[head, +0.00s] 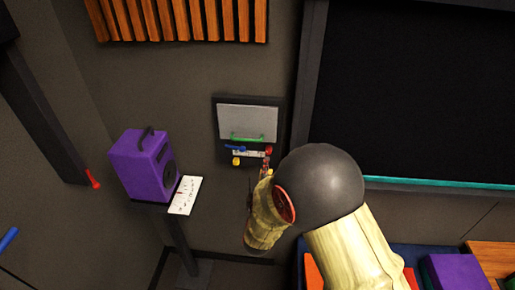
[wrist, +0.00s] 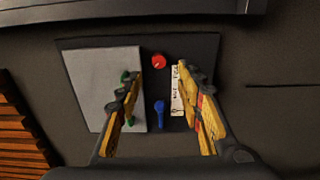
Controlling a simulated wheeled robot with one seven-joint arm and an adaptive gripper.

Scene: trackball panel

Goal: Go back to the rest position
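My gripper (wrist: 159,72) is open in the wrist view, with its two yellow fingers apart and nothing between them. Beyond them is a dark wall panel (wrist: 205,47) with a grey plate (wrist: 90,75), a red round part (wrist: 159,62), a blue lever (wrist: 160,112) and a white label (wrist: 177,92). A green handle (wrist: 126,77) is partly hidden by the left finger. In the head view the panel (head: 279,125) hangs on the wall, and my gripper (head: 265,165) is at its lower right, largely hidden by my arm.
A purple speaker (head: 138,165) stands left of the panel, beside a white card (head: 185,195). A dark board (head: 420,90) with a teal ledge (head: 440,183) fills the upper right. A purple box (head: 455,272) is low at the right. Wooden slats (head: 180,20) are above.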

